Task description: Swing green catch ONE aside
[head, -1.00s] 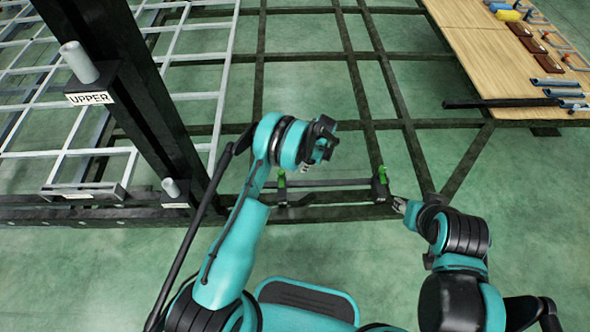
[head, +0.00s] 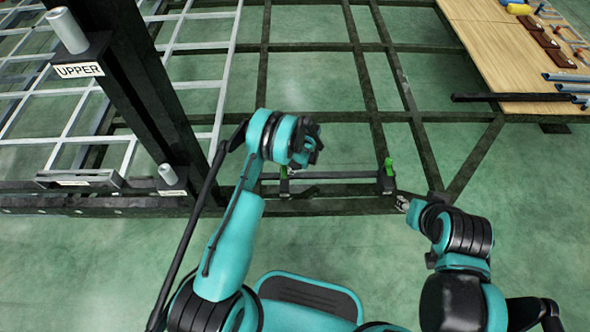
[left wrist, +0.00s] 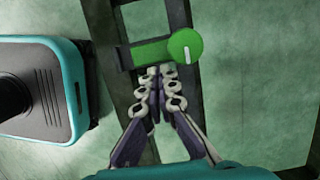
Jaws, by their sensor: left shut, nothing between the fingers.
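Two green catches stand on the black crossbar, a left one (head: 284,173) and a right one (head: 389,166). My left gripper's fingertips (left wrist: 160,73) are shut and empty at the arm's lower edge; contact is unclear. My right gripper (head: 402,202) is beside the right catch; its jaws are too small to read.
A dark post with an UPPER plate (head: 79,71) and grey pegs stands at the left. A wooden table (head: 487,65) with parts and a protruding black bar (head: 510,97) is at the right. The floor in front of the crossbar is clear.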

